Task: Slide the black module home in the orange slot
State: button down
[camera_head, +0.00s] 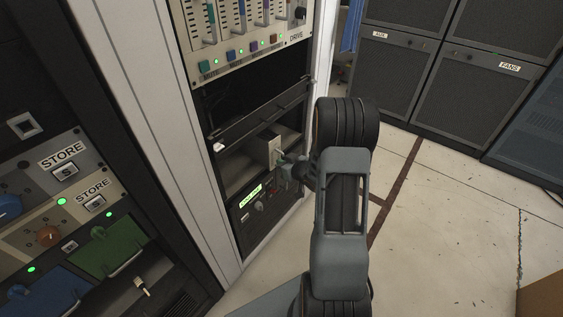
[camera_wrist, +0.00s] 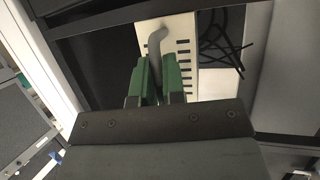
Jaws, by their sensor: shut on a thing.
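My gripper (camera_wrist: 160,66) is shut, its green fingers around a grey bent handle (camera_wrist: 155,42). The handle stands on a cream plate (camera_wrist: 181,32) with a row of dark slots. In the head view the cream plate (camera_head: 273,149) stands upright at the open bay of the middle rack, and my gripper (camera_head: 283,164) is just to its right. I take the plate to be part of the held module; no black body of it can be made out. How deep it sits is unclear. No orange slot shows in either view.
A dark bar (camera_head: 262,112) crosses above the bay. Below it is a unit with a lit green display (camera_head: 251,195); a slider panel (camera_head: 245,35) is above. Loose black cables (camera_wrist: 222,42) hang behind the plate. Open floor (camera_head: 450,210) lies to the right.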

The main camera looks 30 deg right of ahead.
jog(key=shift+s+d, duration=0.3)
jog(key=shift+s, duration=0.45)
jog(key=shift+s+d, duration=0.25)
jog(key=shift+s, duration=0.45)
jog(key=c, duration=1.1)
grip_release()
